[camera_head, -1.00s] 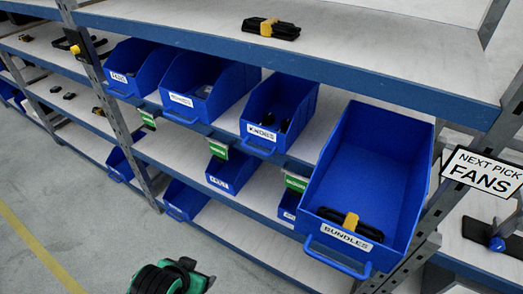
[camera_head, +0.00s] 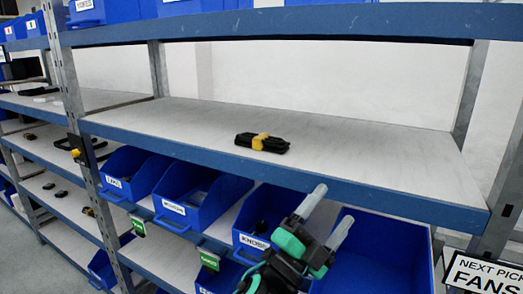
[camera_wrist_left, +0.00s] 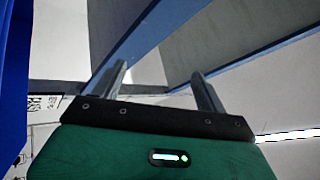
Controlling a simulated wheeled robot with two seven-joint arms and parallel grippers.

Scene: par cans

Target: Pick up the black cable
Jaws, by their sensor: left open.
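The black cable (camera_head: 262,142) is a flat black bundle with a yellow band around its middle. It lies on the upper shelf board (camera_head: 340,150), behind the blue front edge. My left gripper (camera_head: 328,215) is in front of the shelf, below and to the right of the cable in the head view, with its pale fingers apart and nothing between them. In the left wrist view its two fingers (camera_wrist_left: 162,82) also stand apart and empty, and the cable does not show there. My right gripper is not in view.
The shelf's blue front beam (camera_head: 290,176) runs between my left gripper and the cable. Blue bins (camera_head: 200,200) stand on the level below. A grey upright (camera_head: 68,100) is at the left. A sign (camera_head: 480,275) reads NEXT PICK FANS. The board around the cable is clear.

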